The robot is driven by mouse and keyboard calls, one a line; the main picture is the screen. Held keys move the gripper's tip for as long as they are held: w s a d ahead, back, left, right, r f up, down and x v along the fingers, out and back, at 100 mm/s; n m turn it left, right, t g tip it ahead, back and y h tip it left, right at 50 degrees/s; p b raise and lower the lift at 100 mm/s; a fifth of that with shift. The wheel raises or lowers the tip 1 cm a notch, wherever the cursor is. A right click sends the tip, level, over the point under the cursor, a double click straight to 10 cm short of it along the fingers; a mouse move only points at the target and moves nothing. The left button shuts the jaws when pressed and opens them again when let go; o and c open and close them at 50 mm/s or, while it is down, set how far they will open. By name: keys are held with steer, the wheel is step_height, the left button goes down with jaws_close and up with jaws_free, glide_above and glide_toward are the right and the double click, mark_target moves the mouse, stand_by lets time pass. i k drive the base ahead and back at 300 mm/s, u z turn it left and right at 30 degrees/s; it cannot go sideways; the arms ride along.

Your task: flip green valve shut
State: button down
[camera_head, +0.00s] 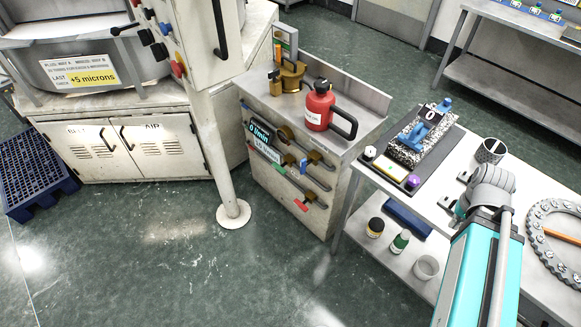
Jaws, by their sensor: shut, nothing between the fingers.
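The valve panel is the front of the grey cabinet (262,194) in the middle of the view. Brass valves (285,133) sit on its pipes. A small blue piece (303,167) and a red piece (301,205) show beside them. A lit display (260,131) reads 0 l/min, with a pale greenish label below it. My teal arm (480,270) reaches in from the lower right, over the side table and well apart from the valves.
A red canister (319,108) and a brass fitting (291,75) stand on the cabinet. The side table (417,200) holds a dark mat and a chain ring (551,240). A white post (217,170) stands left of the panel. The floor before it is clear.

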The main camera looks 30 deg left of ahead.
mark_target(278, 168)
steer(key=z, duration=0.4)
steer(key=k, duration=1.35)
steer(key=u, duration=0.7)
steer(key=i, duration=0.95)
steer(key=z, duration=0.05)
